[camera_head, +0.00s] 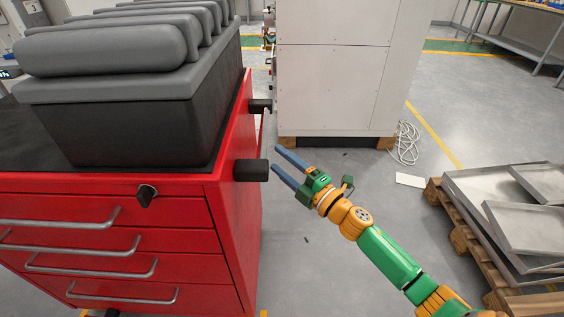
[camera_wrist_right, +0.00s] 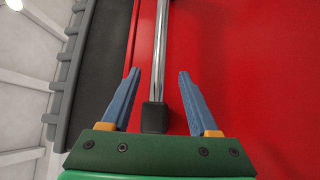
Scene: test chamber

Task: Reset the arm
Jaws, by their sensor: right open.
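My right arm (camera_head: 390,258) comes in from the lower right in the head view. Its right gripper (camera_head: 276,158) is open, with two blue fingers pointing at the side handle of the red tool cart (camera_head: 245,200). In the right wrist view the open right gripper (camera_wrist_right: 157,76) has the metal handle bar (camera_wrist_right: 160,50) and its black end mount (camera_wrist_right: 155,117) showing between its fingers. The fingers appear apart from the bar, and nothing is held. My left gripper is not in view.
A dark bin with grey padded rolls (camera_head: 130,120) stands on the cart. A white cabinet (camera_head: 335,70) stands behind. A wooden pallet with metal trays (camera_head: 510,200) lies at the right. White cable (camera_head: 405,143) lies on the floor. Floor between cart and pallet is mostly clear.

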